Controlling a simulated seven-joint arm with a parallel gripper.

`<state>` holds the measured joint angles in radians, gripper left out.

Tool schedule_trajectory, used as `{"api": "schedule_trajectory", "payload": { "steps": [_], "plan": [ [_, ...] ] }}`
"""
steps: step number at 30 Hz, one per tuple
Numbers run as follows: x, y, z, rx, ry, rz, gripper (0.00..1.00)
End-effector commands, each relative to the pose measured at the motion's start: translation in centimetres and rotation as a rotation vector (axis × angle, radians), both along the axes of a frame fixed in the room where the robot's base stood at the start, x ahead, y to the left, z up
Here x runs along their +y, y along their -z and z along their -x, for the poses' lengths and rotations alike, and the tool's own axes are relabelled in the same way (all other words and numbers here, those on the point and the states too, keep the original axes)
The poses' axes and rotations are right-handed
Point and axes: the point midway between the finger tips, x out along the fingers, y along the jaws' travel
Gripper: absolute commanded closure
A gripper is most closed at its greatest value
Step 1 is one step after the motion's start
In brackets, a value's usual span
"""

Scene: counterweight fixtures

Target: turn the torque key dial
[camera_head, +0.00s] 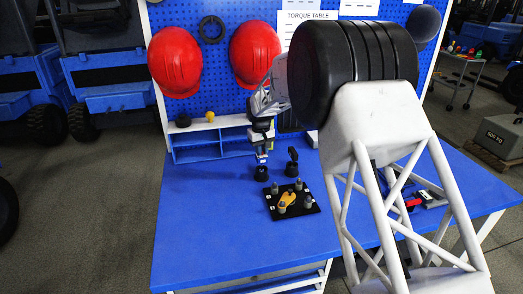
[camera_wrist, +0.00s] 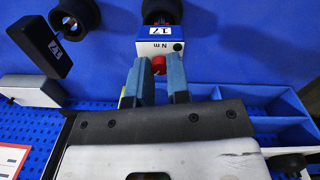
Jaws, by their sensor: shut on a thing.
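The torque key (camera_wrist: 160,46) has a blue body with a white face marked "17" and "N m". It stands at a round black holder (camera_wrist: 163,12), which shows in the head view (camera_head: 262,174) on the blue table. A red dial (camera_wrist: 158,65) sits at the key's near end. My gripper (camera_wrist: 158,72) is shut on the red dial, one blue-grey finger on each side. In the head view my gripper (camera_head: 262,146) is above the key, whose small body (camera_head: 261,158) shows below the fingers. My fingers partly hide the dial's sides.
A second black key (camera_head: 292,157) stands in a holder just right; its tag (camera_wrist: 47,42) shows in the wrist view. A black plate (camera_head: 271,211) with several posts and an orange part lies in front. A blue shelf (camera_head: 196,153) stands behind left. The table's left front (camera_head: 205,240) is clear.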

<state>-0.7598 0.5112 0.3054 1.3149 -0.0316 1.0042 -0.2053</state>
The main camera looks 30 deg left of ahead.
Motion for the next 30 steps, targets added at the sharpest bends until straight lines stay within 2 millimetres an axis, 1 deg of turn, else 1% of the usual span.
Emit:
{"api": "schedule_trajectory", "payload": {
  "steps": [12,13,17,18,26,30],
  "plan": [
    [-0.02,0.04,0.0,0.001,-0.008,0.001,1.0],
    [-0.02,0.04,0.0,0.0,-0.008,0.0,0.78],
    [-0.01,0.03,0.0,0.0,-0.007,0.0,0.59],
    [-0.01,0.03,0.0,0.0,-0.007,0.0,0.57],
    [0.0,-0.04,0.0,0.0,-0.007,0.0,0.57],
    [0.01,-0.45,0.0,0.0,-0.007,0.0,0.57]
  ]
}}
